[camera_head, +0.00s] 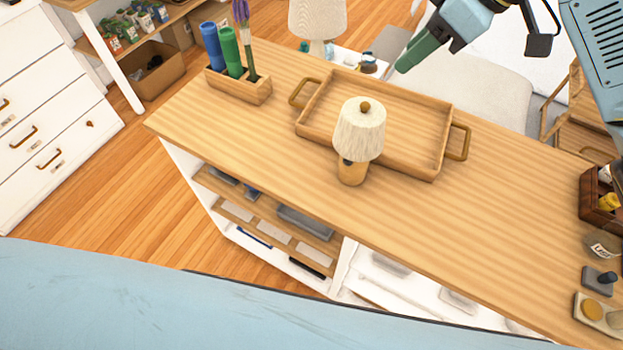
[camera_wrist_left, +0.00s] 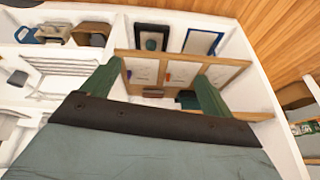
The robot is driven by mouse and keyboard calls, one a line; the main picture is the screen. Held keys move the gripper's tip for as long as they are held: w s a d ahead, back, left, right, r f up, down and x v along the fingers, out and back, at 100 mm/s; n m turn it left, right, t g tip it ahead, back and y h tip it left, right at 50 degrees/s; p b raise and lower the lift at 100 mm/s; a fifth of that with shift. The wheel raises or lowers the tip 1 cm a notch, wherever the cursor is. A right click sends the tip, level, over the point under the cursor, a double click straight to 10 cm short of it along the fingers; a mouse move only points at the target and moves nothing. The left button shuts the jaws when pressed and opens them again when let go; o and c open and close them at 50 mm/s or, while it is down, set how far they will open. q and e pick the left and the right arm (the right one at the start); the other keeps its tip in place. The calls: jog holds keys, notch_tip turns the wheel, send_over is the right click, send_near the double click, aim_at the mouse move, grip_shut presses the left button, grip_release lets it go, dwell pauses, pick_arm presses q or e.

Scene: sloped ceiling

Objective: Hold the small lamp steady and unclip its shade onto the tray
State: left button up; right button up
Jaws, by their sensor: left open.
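The small lamp stands upright on the wooden counter, at the near edge of the tray, in the head view. Its cream pleated shade (camera_head: 360,134) with a round wooden knob on top sits on the lamp's wooden base (camera_head: 352,173). The wooden tray (camera_head: 440,118) with two side handles lies behind the lamp and looks empty; the shade hides part of its near wall. My right gripper (camera_head: 404,66) is in the air above the tray's far side, apart from the lamp; its finger gap cannot be made out. My left gripper (camera_wrist_left: 156,70) shows only in the left wrist view, open, over shelving.
A wooden holder (camera_head: 240,88) with blue and green items stands left of the tray. A larger lamp (camera_head: 317,20) is behind. A dark wooden box (camera_head: 598,205) and small items sit at the right end. The counter (camera_head: 480,230) right of the lamp is clear.

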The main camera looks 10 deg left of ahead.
pick_arm(q)
jog(key=w+d+r+m+t+h, duration=0.1)
jog(key=w+d+r, duration=0.2)
jog(key=w+r, duration=0.25)
jog(key=w+d+r+m+t+h, duration=0.1)
jog(key=w+d+r+m+t, duration=0.1)
jog(key=w+d+r, duration=0.35)
jog(key=n+t+h, duration=0.2)
jog(key=t+h, duration=0.2)
send_near(350, 161)
notch_tip(350, 161, down, 2)
jog(key=a, duration=0.1)
jog(key=x, duration=1.2)
jog(key=shift+w+f, duration=0.2)
jog(key=shift+w, duration=0.2)
